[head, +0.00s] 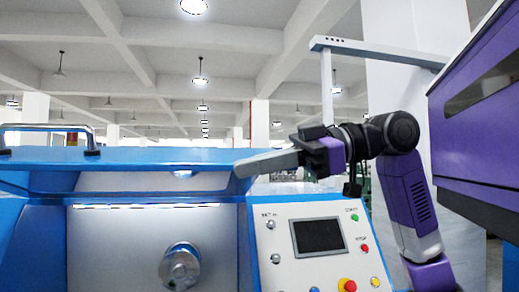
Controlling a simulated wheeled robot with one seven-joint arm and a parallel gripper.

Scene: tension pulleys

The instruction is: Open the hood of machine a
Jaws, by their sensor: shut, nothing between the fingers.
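A blue machine (38,250) fills the left and middle of the head view; no name is legible on it. Its blue hood (150,157) spans above the opening, seen nearly edge-on and raised clear of the opening below. A metal bar handle (50,127) is on the hood's upper left. A round metal spindle (180,268) shows inside the opening. My gripper (241,168) points left, shut and empty, with its grey fingertips at the hood's right end. I cannot tell whether they touch the hood.
A control panel (290,212) with a dark screen (318,236) and several buttons is below my gripper. A purple machine body (475,130) stands at the right, close to my arm. A grey post with a crossbar (375,50) rises behind my arm. The space above the hood is open.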

